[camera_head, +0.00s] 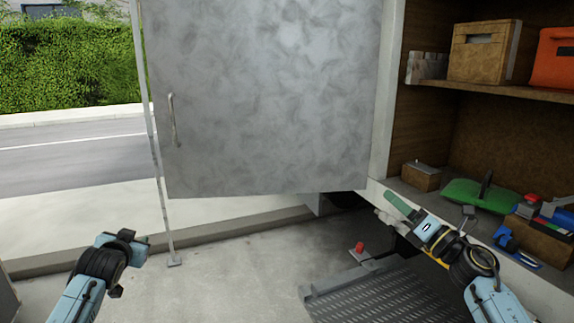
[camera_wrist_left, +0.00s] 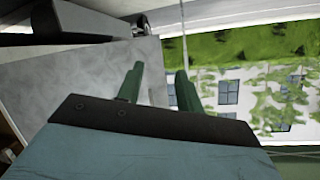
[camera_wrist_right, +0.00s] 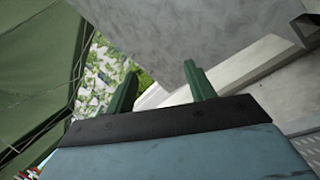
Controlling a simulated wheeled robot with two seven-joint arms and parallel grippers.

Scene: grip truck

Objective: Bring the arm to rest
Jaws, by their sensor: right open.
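My left gripper (camera_head: 140,245) is at the lower left of the head view, over the pale floor, left of the grey metal door (camera_head: 265,100). In the left wrist view its two green fingers (camera_wrist_left: 158,88) stand apart with nothing between them. My right gripper (camera_head: 400,205) is at the lower right, in front of the lower edge of the truck's shelf opening. In the right wrist view its green fingers (camera_wrist_right: 160,88) are also apart and empty. The door has a vertical handle (camera_head: 173,120) near its left edge. Neither gripper touches the handle.
A ribbed metal ramp (camera_head: 385,297) lies below. A thin post (camera_head: 158,170) stands left.

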